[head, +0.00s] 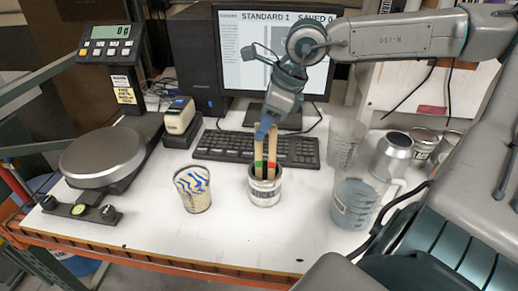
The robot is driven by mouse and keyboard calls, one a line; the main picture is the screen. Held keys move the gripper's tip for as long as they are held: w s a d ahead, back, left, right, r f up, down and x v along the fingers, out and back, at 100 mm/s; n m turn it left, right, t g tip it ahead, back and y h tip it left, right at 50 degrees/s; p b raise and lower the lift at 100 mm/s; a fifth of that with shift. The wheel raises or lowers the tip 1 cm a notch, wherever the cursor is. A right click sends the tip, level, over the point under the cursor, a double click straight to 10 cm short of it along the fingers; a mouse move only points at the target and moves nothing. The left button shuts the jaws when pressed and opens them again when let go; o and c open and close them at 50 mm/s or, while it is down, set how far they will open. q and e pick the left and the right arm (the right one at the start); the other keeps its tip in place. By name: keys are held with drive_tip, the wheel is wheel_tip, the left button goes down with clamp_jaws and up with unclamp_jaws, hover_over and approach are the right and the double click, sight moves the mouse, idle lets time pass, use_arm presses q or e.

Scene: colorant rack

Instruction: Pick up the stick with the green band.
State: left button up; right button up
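A white can (264,191) with a dark label stands upright near the front middle of the table. Several pale wooden sticks stand in it, their lower ends hidden by the can. The stick with the green band (259,150) is at the left of the group, its green mark just above the rim. A stick with a red band (271,150) stands right beside it. My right gripper (265,131) points down at the top of the green-banded stick, overlapping it. The fingers are too small to show whether they are closed on it. My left gripper is not in view.
A patterned cup (193,189) stands left of the can, and a clear measuring jug (354,204) stands to its right. A keyboard (230,146) and monitor (240,50) are behind. A scale (103,157) is at left. The table front is clear.

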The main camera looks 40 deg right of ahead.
sight(258, 146)
drive_tip(key=p+x, duration=0.1)
drive_tip(key=x, duration=0.3)
drive_tip(key=shift+a, duration=0.15)
clamp_jaws()
